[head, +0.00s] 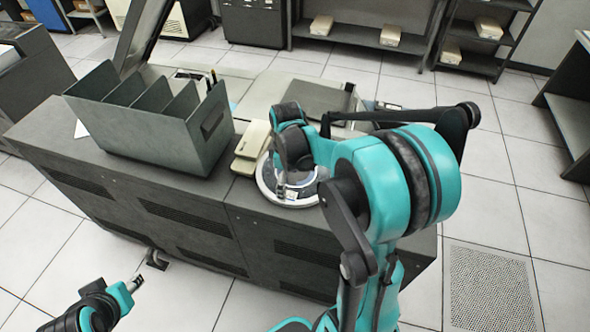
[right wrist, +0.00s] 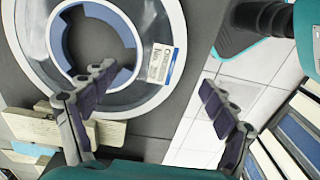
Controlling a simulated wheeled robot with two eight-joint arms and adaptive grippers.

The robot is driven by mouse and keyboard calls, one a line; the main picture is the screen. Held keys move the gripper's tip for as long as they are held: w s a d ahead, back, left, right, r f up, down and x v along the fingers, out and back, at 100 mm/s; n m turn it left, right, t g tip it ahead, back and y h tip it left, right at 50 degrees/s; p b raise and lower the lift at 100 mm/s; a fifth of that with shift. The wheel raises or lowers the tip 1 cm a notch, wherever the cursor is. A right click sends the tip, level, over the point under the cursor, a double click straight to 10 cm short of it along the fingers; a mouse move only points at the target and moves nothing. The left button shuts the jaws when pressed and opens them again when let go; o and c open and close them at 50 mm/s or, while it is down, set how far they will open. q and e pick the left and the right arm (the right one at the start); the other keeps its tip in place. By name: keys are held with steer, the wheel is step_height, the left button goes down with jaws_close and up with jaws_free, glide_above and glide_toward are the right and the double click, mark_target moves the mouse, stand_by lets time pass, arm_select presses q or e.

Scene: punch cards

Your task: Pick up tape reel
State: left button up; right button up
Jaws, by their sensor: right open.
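The tape reel (head: 266,186) lies flat on the dark cabinet top near its front edge, partly hidden by my right arm. In the right wrist view the reel (right wrist: 35,45) is a clear and white disc with a blue-grey ring around a dark centre and a white label. My right gripper (head: 290,188) is over the reel.
A grey divided bin (head: 150,137) stands left of the reel on the cabinet (head: 60,135). Beige card boxes (head: 252,140) sit close beside the reel. A dark flat case (head: 310,98) lies behind. Shelves (head: 345,38) stand at the back; floor is open at the right.

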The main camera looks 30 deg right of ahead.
mark_target(287, 190)
steer(key=f, duration=0.2)
steer(key=f+b, duration=0.1)
steer(key=f, duration=0.1)
steer(key=shift+w+a+f, duration=0.15)
steer(key=shift+a, duration=0.05)
steer(key=shift+f, duration=0.45)
steer(key=c, duration=1.9)
steer(key=shift+r, duration=0.5)
step_height(287, 190, up, 4)
steer(key=shift+f+p, duration=0.15)
steer(key=shift+p, duration=0.5)
steer(key=s+d+r+p, duration=0.6)
steer(key=d+r, duration=0.3)
steer(key=r, duration=0.2)
steer(key=shift+s+d+r, duration=0.2)
steer(key=shift+s+d, duration=0.1)
steer(key=shift+s, duration=0.1)
